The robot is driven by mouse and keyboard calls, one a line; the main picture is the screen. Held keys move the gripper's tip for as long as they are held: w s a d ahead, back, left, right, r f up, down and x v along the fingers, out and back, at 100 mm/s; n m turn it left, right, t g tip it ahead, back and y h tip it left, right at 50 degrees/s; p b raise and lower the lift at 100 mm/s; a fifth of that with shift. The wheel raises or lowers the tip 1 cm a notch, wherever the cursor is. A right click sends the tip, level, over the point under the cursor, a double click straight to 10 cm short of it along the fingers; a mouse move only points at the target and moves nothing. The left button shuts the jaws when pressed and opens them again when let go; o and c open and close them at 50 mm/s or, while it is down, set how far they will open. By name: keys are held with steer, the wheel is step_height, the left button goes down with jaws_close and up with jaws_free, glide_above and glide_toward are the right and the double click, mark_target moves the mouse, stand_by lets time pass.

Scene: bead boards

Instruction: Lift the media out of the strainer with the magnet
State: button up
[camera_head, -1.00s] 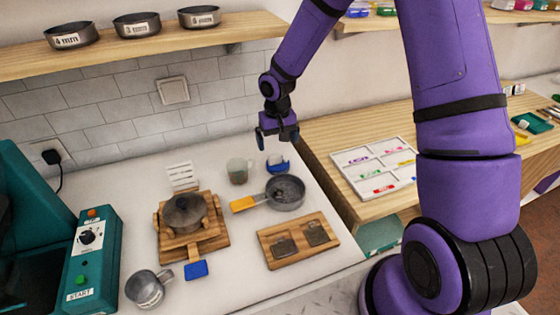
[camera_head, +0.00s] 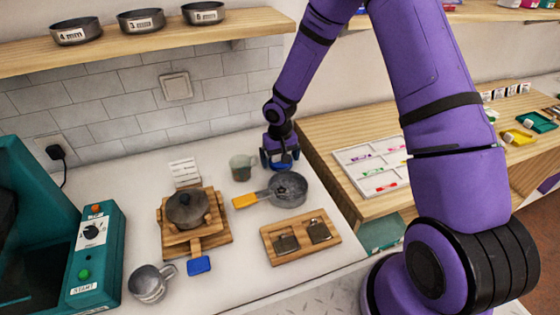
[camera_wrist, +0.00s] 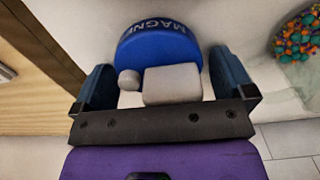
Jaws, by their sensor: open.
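The blue magnet (camera_wrist: 160,45), lettered "MAGNE…", stands on the white counter with a pale block and a small round knob on my side of it. My gripper (camera_wrist: 166,80) is open, one finger on each side of the pale block, with gaps on both sides. In the head view my gripper (camera_head: 281,160) is low over the magnet and hides most of it. The grey pan-shaped vessel with a yellow handle (camera_head: 287,187), likely the strainer, stands just in front of my gripper. Its contents are dark and too small to make out.
A translucent cup (camera_head: 242,167) stands left of my gripper. Coloured beads (camera_wrist: 300,35) show in the wrist view's corner. A wooden table (camera_head: 325,133) is at right.

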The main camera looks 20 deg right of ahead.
steer(key=c, duration=0.9)
steer(key=shift+r, duration=0.1)
steer(key=shift+c, duration=0.2)
